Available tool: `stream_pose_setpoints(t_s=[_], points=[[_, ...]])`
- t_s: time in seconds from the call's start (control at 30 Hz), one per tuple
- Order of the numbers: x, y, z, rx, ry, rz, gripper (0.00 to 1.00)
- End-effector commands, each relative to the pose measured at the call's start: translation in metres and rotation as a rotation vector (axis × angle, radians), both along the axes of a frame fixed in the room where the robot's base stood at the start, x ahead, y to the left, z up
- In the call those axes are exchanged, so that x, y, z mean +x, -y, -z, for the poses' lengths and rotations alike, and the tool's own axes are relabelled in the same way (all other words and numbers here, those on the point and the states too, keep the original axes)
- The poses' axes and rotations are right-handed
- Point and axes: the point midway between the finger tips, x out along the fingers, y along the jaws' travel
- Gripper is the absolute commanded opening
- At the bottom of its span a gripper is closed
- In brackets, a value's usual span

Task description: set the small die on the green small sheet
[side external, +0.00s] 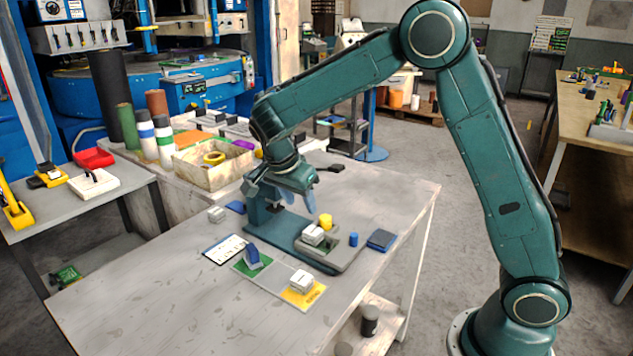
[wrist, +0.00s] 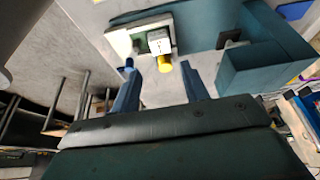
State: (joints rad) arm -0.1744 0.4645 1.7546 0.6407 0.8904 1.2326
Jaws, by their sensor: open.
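Two pale blocks that look like dies show in the side view. One die (side external: 313,234) sits on the light plate of the teal press stand, with a green patch beside it; it also shows in the wrist view (wrist: 159,43). The other die (side external: 301,281) sits on a yellow sheet (side external: 313,296). I cannot tell for sure which is the small die. The green sheet (side external: 241,268) lies left of the yellow one, with a dark blue wedge-like piece (side external: 253,258) on it. My gripper (side external: 288,203) is open and empty above the table, behind the plate; its blue fingers show in the wrist view (wrist: 161,70).
The teal stand (side external: 272,228) is a nearby obstacle.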

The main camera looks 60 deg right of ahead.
Motion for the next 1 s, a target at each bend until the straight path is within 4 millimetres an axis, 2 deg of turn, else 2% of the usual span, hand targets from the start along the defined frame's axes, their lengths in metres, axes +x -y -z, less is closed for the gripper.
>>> stream_pose_setpoints(t_s=[0.17,0.77,1.0], points=[[0.0,-0.003,-0.006,0.001,0.001,0.0,0.45],[-0.001,-0.002,-0.008,0.002,0.0,-0.007,0.45],[-0.014,-0.001,-0.027,0.029,0.0,-0.096,0.45]])
